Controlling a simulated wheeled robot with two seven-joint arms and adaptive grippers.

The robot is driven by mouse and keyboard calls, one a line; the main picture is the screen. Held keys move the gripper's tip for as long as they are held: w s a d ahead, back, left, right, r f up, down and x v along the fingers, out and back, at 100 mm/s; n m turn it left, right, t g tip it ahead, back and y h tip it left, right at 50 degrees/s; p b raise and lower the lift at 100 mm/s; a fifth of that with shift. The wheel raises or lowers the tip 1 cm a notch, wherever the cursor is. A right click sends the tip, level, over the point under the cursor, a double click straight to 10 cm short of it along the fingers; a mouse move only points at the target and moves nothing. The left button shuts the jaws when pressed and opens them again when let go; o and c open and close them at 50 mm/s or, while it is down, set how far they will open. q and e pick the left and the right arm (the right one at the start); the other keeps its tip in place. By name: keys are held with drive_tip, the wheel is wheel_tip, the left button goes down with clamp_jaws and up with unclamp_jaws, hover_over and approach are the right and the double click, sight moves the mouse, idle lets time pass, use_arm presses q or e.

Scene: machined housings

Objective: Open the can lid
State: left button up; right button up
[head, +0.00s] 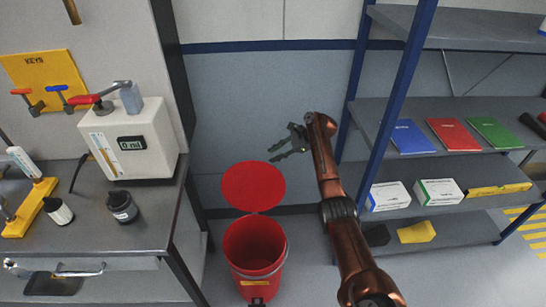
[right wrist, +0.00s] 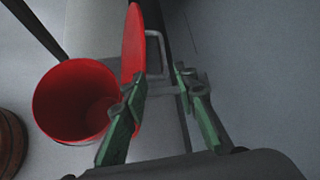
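The red can (head: 255,250) stands on the floor between the workbench and the shelf. Its red lid (head: 252,187) is raised upright at the back, and the can's mouth is open. In the right wrist view the can (right wrist: 75,102) shows its empty inside, and the lid (right wrist: 133,45) is seen nearly edge-on with a grey handle (right wrist: 155,55) on its outer side. My right gripper (head: 285,147) is above and to the right of the lid. In the right wrist view its green fingers (right wrist: 158,98) are spread apart with nothing held between them. My left gripper is out of view.
A workbench (head: 150,215) with a metering device (head: 130,140), a dark jar (head: 122,206) and a bottle (head: 59,211) stands at left. A shelf (head: 440,190) with books and boxes stands close to my right arm. Floor around the can is clear.

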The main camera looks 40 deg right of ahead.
drive_tip(key=s+d+r, duration=0.2)
drive_tip(key=d+r, duration=0.2)
idle(0.7)
drive_tip(key=shift+w+d+r, duration=0.1)
drive_tip(key=shift+r, duration=0.05)
drive_tip(key=shift+p, duration=0.65)
